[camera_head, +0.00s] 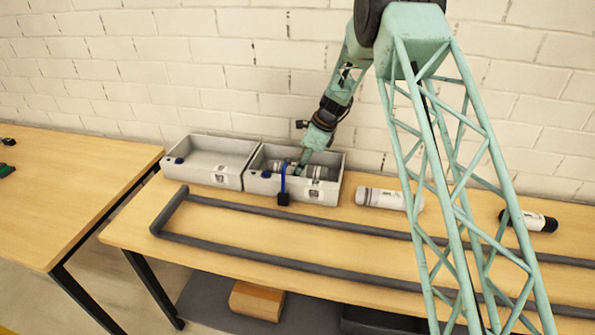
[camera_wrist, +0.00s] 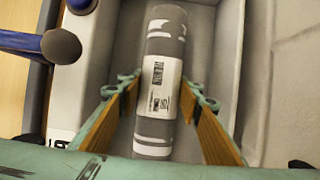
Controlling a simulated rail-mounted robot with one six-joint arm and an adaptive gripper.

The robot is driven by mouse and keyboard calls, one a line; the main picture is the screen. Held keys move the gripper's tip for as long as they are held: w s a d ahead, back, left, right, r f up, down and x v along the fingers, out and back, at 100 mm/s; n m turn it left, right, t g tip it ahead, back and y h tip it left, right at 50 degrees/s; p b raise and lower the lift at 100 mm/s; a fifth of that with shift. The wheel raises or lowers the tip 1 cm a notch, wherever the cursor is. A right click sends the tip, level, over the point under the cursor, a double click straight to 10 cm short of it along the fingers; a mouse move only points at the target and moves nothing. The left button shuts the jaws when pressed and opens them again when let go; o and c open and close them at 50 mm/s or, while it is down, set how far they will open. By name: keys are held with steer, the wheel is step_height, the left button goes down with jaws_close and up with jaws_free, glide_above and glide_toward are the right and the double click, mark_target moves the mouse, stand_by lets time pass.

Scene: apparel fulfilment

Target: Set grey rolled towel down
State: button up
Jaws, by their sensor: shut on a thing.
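The grey rolled towel (camera_wrist: 160,120) has white bands and a printed white label. It lies between the two fingers of my gripper (camera_wrist: 161,92), which is shut on it. In the head view my gripper (camera_head: 301,164) reaches down into the right grey bin (camera_head: 318,197), and the towel (camera_head: 318,172) shows inside the bin's walls, partly hidden by the fingers. The towel's long axis runs along the bin. I cannot tell whether its underside touches the bin floor.
An empty grey bin (camera_head: 212,178) stands left of the right bin. A white roll (camera_head: 383,198) and a black-ended roll (camera_head: 530,221) lie to the right. A dark rail (camera_head: 260,257) runs along the table.

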steer(key=shift+f, duration=0.1)
steer(key=o, duration=0.9)
steer(key=p+v, duration=0.1)
steer(key=v, duration=1)
steer(key=shift+p, duration=0.35)
steer(key=shift+d+r, duration=0.2)
steer(key=shift+r, duration=0.35)
steer(key=shift+s, duration=0.1)
